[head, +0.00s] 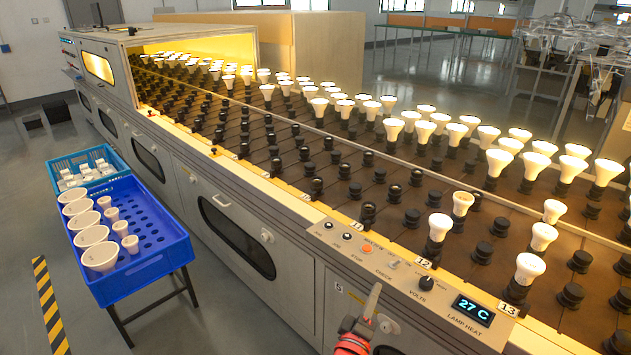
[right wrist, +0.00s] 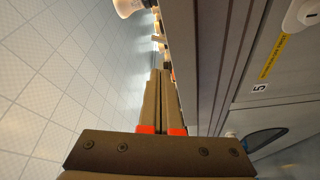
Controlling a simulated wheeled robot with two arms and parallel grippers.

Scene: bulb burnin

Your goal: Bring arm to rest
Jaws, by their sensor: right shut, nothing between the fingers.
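My right gripper (head: 375,292) shows at the bottom of the head view, in front of the machine's grey side and below the control panel. Its fingers are together with nothing between them. In the right wrist view the two fingers (right wrist: 161,78) lie side by side, with the machine's side wall to their right and floor to their left. They look apart from the wall, but the exact gap is hard to tell. My left gripper is in neither view.
The long burn-in machine (head: 240,225) carries rows of sockets and lit bulbs. Its control panel (head: 400,262) reads 27 C. A blue crate (head: 150,262) of bulbs stands on a frame at left, with a lighter blue basket (head: 103,160) behind it. Floor between is clear.

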